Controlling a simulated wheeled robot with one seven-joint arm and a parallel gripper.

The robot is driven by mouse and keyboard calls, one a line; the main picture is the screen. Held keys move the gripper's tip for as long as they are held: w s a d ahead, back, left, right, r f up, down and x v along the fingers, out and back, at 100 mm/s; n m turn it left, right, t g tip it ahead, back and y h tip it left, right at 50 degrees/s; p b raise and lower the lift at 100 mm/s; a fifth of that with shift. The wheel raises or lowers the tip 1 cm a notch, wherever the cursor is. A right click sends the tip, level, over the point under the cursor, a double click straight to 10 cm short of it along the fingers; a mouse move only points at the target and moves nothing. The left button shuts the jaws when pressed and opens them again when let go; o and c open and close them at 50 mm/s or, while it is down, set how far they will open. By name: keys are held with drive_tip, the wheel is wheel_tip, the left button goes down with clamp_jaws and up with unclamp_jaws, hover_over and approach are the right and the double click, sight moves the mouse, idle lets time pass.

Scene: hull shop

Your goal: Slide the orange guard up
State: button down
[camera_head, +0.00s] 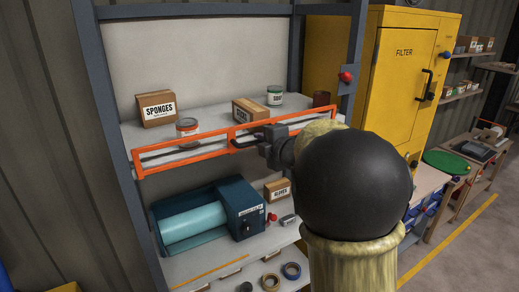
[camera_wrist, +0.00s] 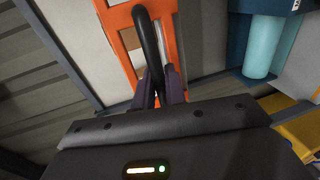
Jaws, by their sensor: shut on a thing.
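The orange guard (camera_head: 180,161) is a long frame with clear panes across the front of the shelving, level with the middle shelf. A dark handle sits near the middle of the guard. My gripper (camera_head: 262,140) is at this handle. In the wrist view the guard (camera_wrist: 124,40) stands upright in the picture, and the black curved handle (camera_wrist: 150,45) runs down between the fingers of my gripper (camera_wrist: 160,88). The fingers are shut on the handle.
The middle shelf holds a SPONGES box (camera_head: 157,109), another carton (camera_head: 249,110) and several cans, close behind the guard. Below are a teal roller machine (camera_head: 205,218), a small box (camera_head: 277,189) and tape rolls (camera_head: 291,271). A yellow FILTER cabinet (camera_head: 405,80) stands right. Above the shelf is open space.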

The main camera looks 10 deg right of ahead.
drive_tip(key=shift+r, duration=1.05)
drive_tip(key=c, duration=1.6)
unclamp_jaws()
drive_tip(key=shift+o, duration=0.2)
drive_tip(key=b+v, duration=0.3)
drive_tip(key=v, duration=1.4)
drive_tip(key=shift+s+b, duration=0.2)
drive_tip(key=shift+b, duration=0.15)
drive_tip(key=shift+w, duration=0.1)
